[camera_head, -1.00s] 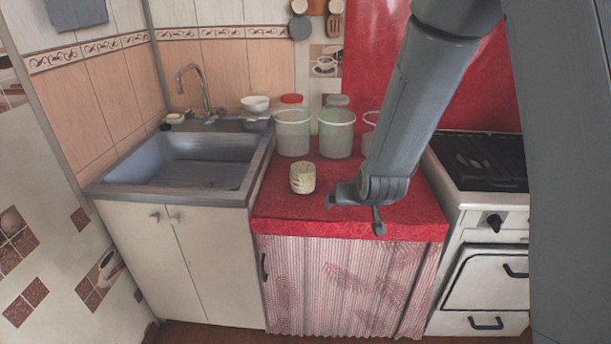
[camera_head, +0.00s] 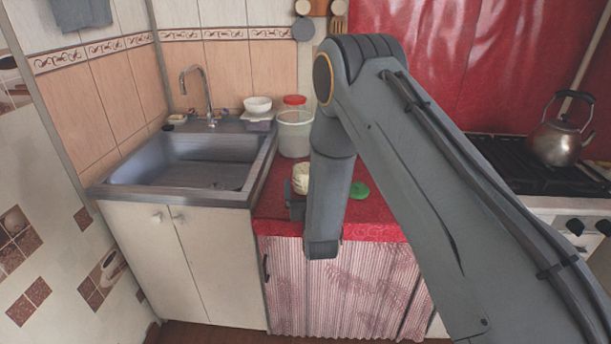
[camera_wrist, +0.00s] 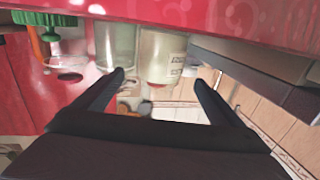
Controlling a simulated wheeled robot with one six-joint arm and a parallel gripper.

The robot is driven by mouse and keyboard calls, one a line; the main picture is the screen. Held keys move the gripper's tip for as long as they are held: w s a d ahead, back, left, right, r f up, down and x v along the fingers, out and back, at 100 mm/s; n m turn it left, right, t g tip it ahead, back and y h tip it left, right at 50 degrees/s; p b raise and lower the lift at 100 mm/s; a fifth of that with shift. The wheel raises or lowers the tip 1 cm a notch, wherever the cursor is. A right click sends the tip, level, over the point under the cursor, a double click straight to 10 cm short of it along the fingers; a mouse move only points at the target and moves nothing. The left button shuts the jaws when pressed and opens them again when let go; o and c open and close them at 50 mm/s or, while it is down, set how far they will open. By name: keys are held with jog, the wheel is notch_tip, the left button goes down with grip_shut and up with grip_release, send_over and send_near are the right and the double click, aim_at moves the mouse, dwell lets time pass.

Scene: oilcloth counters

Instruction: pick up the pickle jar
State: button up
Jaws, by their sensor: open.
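A small cream-coloured jar (camera_head: 299,180), which I take for the pickle jar, stands on the red counter right of the sink, partly hidden by my arm. The wrist view is upside down, with the counter at the top. There a pale jar with a label (camera_wrist: 160,52) appears between the fingers, beyond their tips; I cannot tell whether it is the same jar. My gripper (camera_wrist: 159,77) is open, with nothing between its fingers. In the head view it is mostly hidden behind my arm, close to the front of the cream jar.
A round green object (camera_head: 359,190) lies on the counter to the right. The sink (camera_head: 185,165) is at left. A kettle (camera_head: 560,135) stands on the stove at right.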

aim_at(307, 178)
jog(key=w, duration=0.1)
jog(key=w+p, duration=0.1)
jog(key=w, duration=0.3)
jog(key=shift+a+f, duration=0.15)
jog(key=shift+a, duration=0.2)
jog(key=shift+s, duration=0.1)
jog(key=shift+c, duration=0.5)
jog(key=c, duration=1.5)
jog(key=shift+c, duration=1)
jog(key=shift+r, duration=0.2)
